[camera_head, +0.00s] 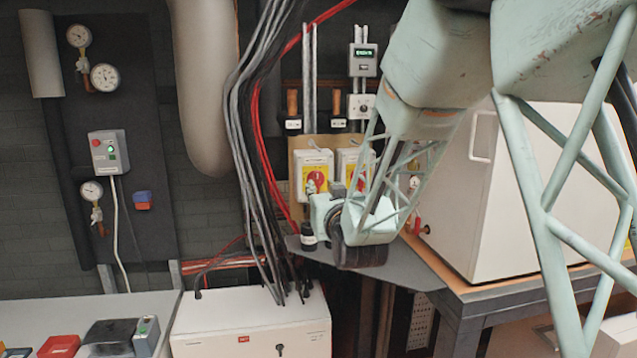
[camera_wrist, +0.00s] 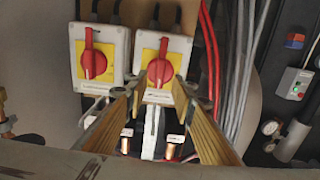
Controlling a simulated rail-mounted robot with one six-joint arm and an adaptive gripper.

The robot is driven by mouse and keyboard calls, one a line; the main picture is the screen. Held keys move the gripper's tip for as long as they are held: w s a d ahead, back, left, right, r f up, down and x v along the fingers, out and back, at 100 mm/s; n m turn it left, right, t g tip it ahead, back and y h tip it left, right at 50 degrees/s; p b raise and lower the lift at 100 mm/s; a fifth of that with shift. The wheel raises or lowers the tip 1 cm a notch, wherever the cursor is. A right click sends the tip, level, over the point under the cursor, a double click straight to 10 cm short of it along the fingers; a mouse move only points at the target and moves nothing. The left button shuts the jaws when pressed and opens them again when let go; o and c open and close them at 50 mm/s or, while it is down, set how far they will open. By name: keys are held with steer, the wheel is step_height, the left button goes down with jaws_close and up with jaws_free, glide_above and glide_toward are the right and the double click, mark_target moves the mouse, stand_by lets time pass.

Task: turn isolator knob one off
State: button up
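Two isolators are mounted side by side, grey boxes with yellow plates and red knobs. In the head view, the left isolator's knob (camera_head: 317,181) is visible and the right isolator (camera_head: 353,158) is partly hidden by my arm. The wrist view appears turned around; it shows one knob (camera_wrist: 94,64) at left and the other knob (camera_wrist: 159,70) at right, both with handles upright in the picture. Which is number one is unreadable. My gripper (camera_wrist: 160,88) is open, its two tan fingers apart at the right-hand isolator, tips flanking just below its knob; contact cannot be told.
Grey cables (camera_head: 250,130) and red cables (camera_head: 262,110) run close left of the isolators in the head view. A grey shelf (camera_head: 405,265) lies below my wrist. A large white cabinet (camera_head: 515,200) stands at right. A white box (camera_head: 250,325) is at lower left.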

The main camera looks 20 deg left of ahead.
mark_target(318, 181)
steer(key=shift+p+x, duration=0.3)
steer(key=shift+x, duration=2.15)
steer(key=shift+c, duration=0.2)
jaws_close()
